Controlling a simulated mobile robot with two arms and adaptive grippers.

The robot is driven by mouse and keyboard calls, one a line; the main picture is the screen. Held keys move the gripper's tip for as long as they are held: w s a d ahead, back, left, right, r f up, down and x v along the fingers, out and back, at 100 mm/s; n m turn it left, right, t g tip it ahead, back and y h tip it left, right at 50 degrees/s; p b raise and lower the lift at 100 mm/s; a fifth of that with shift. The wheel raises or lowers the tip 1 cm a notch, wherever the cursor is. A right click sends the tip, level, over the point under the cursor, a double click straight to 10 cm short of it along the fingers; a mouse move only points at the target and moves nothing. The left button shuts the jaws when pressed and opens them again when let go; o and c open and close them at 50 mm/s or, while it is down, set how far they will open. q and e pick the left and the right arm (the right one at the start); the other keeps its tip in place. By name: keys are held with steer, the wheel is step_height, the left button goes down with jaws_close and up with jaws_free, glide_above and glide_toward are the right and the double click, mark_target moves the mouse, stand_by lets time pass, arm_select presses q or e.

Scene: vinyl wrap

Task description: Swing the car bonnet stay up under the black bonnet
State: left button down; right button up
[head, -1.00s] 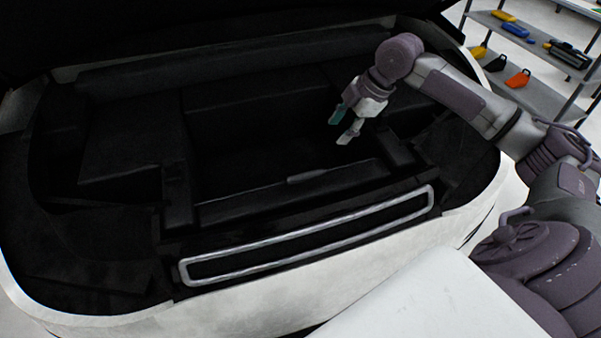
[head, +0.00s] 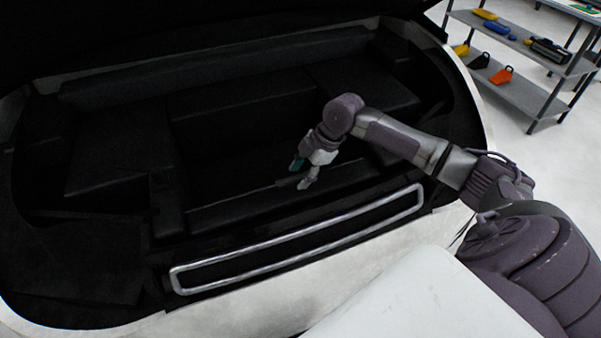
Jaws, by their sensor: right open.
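The bonnet stay (head: 286,183) is a thin dark rod lying low along the front of the open car bay. Its slightly thicker grey part shows just left of my right gripper's fingertips; the rest is hard to make out against the black lining. My right gripper (head: 301,174) is open, pointing down-left, with its fingers at or just above the stay. I cannot tell whether they touch it. The black bonnet (head: 150,30) is raised across the top of the head view. My left gripper is not in view.
A silver rectangular frame (head: 300,240) runs along the bay's front edge, below my right gripper. The white car body (head: 240,310) borders the bay. A grey shelf rack (head: 520,95) with coloured tools stands at upper right. Open floor lies between the rack and the car.

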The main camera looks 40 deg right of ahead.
steer(key=shift+a+f, duration=0.1)
steer(key=shift+f, duration=0.1)
jaws_close()
steer(key=shift+w+r, duration=0.1)
steer(key=shift+r, duration=0.05)
